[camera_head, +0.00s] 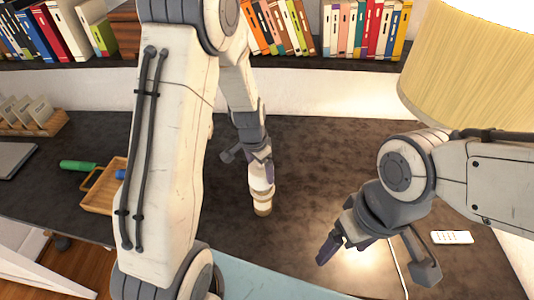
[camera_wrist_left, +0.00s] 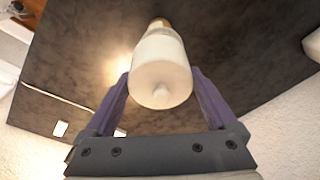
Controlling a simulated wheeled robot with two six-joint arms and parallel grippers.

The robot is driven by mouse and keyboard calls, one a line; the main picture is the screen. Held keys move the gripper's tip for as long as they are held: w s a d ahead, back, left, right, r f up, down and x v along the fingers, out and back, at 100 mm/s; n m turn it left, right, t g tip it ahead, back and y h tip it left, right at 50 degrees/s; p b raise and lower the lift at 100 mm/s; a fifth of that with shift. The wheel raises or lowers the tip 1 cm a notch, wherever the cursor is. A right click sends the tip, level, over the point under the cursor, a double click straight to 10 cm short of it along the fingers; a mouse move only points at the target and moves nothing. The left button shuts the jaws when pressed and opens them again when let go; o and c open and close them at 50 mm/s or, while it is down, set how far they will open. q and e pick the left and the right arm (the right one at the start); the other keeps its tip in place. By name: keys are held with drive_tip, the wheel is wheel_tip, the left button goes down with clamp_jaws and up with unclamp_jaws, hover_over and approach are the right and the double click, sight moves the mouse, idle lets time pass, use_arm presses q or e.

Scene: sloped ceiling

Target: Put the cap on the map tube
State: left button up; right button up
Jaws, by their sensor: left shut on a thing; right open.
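My left gripper (camera_head: 261,176) is shut on a white cylindrical piece (camera_head: 262,186) over the dark desk. In the left wrist view the white piece (camera_wrist_left: 162,72) sits between the purple fingers, with a small round knob on its near end. A tan, ring-like part (camera_head: 263,208) shows at its lower end; I cannot tell whether this is one object or a cap against a tube. My right gripper (camera_head: 342,249) is open and empty over the front right of the desk, apart from the white piece.
A wooden tray (camera_head: 98,204) with a blue item (camera_head: 120,174) and a green cylinder (camera_head: 78,166) lie at the left. A lampshade (camera_head: 468,65) stands at the right, near a white remote (camera_head: 451,237). Books line the back shelf. The desk's middle is mostly clear.

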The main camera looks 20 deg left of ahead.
use_arm(q)
drive_tip(key=shift+w, duration=0.35)
drive_tip(key=shift+f+b, duration=1.25)
drive_tip(key=shift+f, duration=0.4)
drive_tip(key=shift+f+b, duration=0.8)
use_arm(e)
drive_tip(key=f, duration=0.4)
drive_tip(key=shift+w, duration=0.4)
use_arm(q)
drive_tip(key=o, duration=1)
drive_tip(key=shift+r, duration=0.15)
use_arm(e)
drive_tip(key=shift+r, duration=0.1)
